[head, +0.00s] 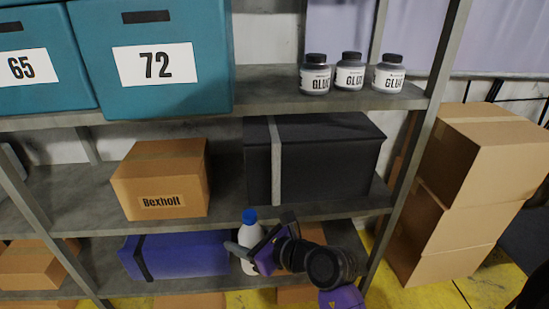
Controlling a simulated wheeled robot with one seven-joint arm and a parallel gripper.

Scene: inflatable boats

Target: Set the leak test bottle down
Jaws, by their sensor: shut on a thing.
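The leak test bottle (249,231) is white with a blue cap. It stands upright, or nearly so, in front of the lower shelf of the grey rack. My gripper (243,252), purple and black, reaches in from the right and is shut on the bottle. One grey finger shows across the bottle's left side, and the purple gripper body covers part of its right side. I cannot tell whether the bottle's base touches the lower shelf (110,284).
A blue-purple roll with a dark strap (185,255) lies just left of the bottle. The middle shelf above holds a Bexholt carton (163,180) and a black case (330,160). Glue jars (349,72) and teal bins (153,85) are higher. Stacked cartons (455,200) stand right of the rack.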

